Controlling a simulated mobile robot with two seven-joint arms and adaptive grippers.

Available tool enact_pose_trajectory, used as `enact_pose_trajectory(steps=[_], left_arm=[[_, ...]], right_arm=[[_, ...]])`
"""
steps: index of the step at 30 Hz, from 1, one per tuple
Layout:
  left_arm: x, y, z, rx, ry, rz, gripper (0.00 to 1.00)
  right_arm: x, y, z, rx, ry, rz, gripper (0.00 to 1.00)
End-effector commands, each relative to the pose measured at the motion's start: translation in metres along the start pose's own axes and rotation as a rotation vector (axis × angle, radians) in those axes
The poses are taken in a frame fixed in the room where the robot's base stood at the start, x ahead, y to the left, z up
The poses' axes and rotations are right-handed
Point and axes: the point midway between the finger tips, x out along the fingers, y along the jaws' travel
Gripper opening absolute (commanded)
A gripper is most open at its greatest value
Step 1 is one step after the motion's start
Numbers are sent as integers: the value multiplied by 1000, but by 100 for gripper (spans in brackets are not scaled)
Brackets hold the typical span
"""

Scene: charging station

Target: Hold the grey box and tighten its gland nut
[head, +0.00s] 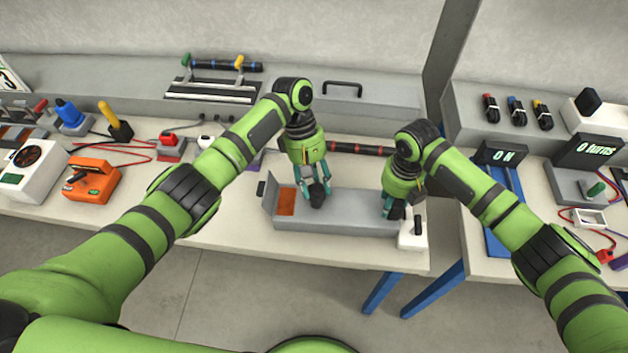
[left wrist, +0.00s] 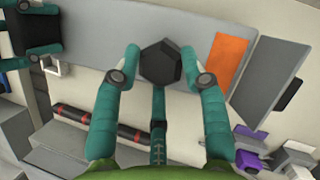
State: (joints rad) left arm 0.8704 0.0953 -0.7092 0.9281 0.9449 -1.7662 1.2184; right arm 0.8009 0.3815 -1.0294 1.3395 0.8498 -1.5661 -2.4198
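The grey box (head: 345,217) lies along the front of the table; it also shows in the left wrist view (left wrist: 105,28). Its left part has an orange patch (head: 287,201) and a raised grey flap. The black hexagonal gland nut (left wrist: 160,63) is on the box, left of its middle. My left gripper (head: 316,196) points down with one finger on each side of the nut. The fingertips are very close to it; contact is unclear. My right gripper (head: 393,210) is down at the box's right end; its fingers are partly hidden, so its grip is unclear.
A white block with a black knob (head: 412,236) stands right of the box. A black rod with red bands (head: 358,149) lies behind it. An orange device (head: 92,180) and several tools stand at left. Displays (head: 502,152) are on the right table, across a gap.

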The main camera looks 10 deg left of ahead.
Motion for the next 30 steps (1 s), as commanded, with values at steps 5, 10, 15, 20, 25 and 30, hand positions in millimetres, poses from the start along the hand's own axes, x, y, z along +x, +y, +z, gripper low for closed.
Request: enact_pose_trajectory(steps=[5, 10, 15, 20, 25, 30], left_arm=[[2, -1, 2, 0, -7, -5, 64], [1, -1, 1, -1, -3, -3, 64], [-10, 0, 0, -1, 0, 1, 64], [-41, 0, 0, -1, 0, 3, 64], [-78, -1, 0, 0, -3, 2, 64], [-105, -2, 0, 1, -4, 1, 64]], right_arm=[[1, -8, 2, 13, -3, -15, 19], [1, -8, 2, 9, -2, -16, 19], [1, -7, 1, 7, -1, -16, 19], [1, -7, 1, 6, -1, -17, 19], [1, -7, 1, 5, -1, -17, 19], [1, -7, 1, 5, -1, -17, 19]])
